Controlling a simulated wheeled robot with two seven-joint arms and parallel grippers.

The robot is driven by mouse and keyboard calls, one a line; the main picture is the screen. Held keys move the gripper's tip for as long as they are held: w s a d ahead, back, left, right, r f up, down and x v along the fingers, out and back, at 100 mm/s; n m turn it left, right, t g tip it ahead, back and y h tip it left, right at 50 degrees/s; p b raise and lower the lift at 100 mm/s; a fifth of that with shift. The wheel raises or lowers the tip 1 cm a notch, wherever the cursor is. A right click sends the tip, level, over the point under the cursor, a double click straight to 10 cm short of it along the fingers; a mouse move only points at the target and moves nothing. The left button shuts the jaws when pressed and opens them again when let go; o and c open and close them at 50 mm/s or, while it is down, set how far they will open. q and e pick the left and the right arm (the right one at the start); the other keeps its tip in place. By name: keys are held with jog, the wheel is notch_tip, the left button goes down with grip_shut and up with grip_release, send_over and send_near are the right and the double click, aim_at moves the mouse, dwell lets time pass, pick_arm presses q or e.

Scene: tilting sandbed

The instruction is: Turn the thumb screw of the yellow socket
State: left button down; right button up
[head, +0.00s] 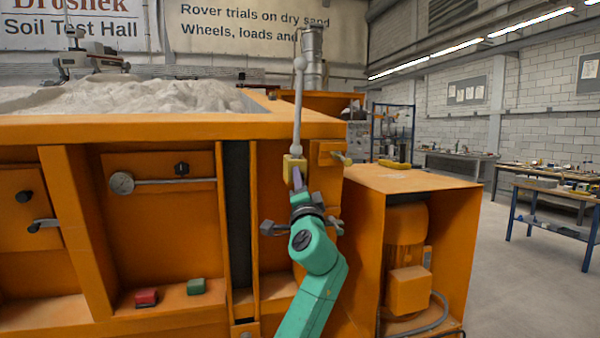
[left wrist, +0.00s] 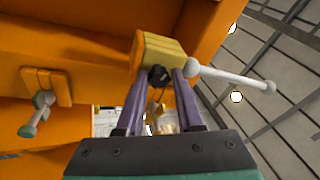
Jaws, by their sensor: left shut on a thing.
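The yellow socket (head: 288,168) is on the front of the orange sandbed, near its right corner. In the left wrist view the socket (left wrist: 163,48) is a yellow block just beyond my fingertips. Its dark thumb screw (left wrist: 158,76) sits between the purple fingers; in the head view it is hidden by my gripper. My left gripper (head: 298,185) reaches up from below and is shut on the thumb screw. A pale rod (head: 297,115) stands upright from the socket; it also shows in the left wrist view (left wrist: 230,80). My right gripper is not in view.
The orange sandbed rim (head: 170,127) runs above. An orange motor housing (head: 405,222) stands close at right. Open floor (head: 530,270) lies farther right.

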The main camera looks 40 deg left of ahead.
pick_arm(q)
jog(key=shift+r+m+h+p, duration=0.1)
jog(key=shift+m+h+p, duration=0.55)
jog(key=shift+m+p, duration=2.05)
jog(key=shift+r+m+h+p, duration=0.1)
jog(key=shift+m+h+p, duration=0.6)
jog(key=shift+m+p, duration=2)
jog(key=shift+m+h+p, duration=0.65)
jog(key=shift+m+p, duration=1.05)
jog(key=shift+p, duration=2)
jog(key=c, duration=0.6)
grip_release()
jog(key=shift+a, duration=0.1)
jog(key=shift+s, duration=0.1)
